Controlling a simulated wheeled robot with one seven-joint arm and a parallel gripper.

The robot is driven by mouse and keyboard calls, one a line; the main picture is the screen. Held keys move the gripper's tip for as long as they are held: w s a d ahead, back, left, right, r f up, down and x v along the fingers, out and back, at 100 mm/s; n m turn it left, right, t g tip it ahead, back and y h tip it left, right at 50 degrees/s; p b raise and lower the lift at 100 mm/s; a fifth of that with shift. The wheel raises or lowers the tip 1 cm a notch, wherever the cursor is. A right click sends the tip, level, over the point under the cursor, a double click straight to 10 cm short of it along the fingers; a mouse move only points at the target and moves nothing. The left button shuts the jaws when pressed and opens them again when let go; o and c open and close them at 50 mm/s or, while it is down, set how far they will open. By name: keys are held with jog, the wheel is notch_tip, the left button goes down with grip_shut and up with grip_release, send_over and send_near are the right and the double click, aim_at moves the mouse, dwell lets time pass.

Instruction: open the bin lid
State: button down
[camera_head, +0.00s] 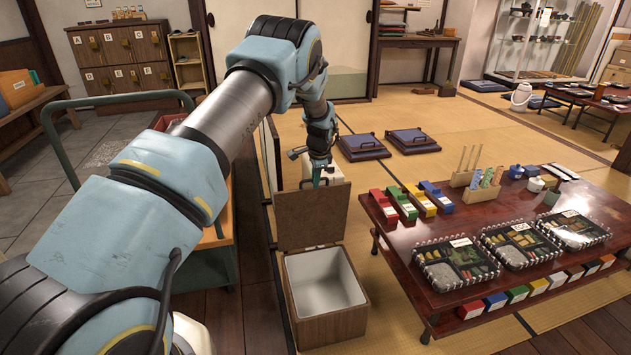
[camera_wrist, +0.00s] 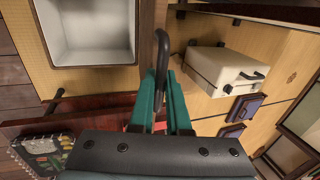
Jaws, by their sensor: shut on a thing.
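The wooden bin (camera_head: 332,326) stands on the floor left of the low table, with its white inner box (camera_head: 322,280) open to view and empty. Its brown wooden lid (camera_head: 312,215) stands raised, roughly upright, at the bin's far edge. My gripper (camera_head: 322,178) is at the top of the lid, on its far side. In the wrist view, the teal fingers (camera_wrist: 165,92) are shut on the black lid handle (camera_wrist: 162,58). The lid shows nearly edge-on there, beside the bin's pale interior (camera_wrist: 92,30).
The low red-brown table (camera_head: 440,262) to the right carries lunch trays (camera_head: 455,262) and small coloured boxes. A pale case (camera_wrist: 222,70) stands behind the lid. An orange cart (camera_head: 212,262) is close on the left. Cushions (camera_head: 362,147) lie on the tatami beyond.

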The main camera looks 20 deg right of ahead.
jog(key=c, duration=0.9)
grip_release()
jog(key=v, duration=1.1)
jog(key=shift+d, duration=0.1)
jog(key=shift+f, duration=0.1)
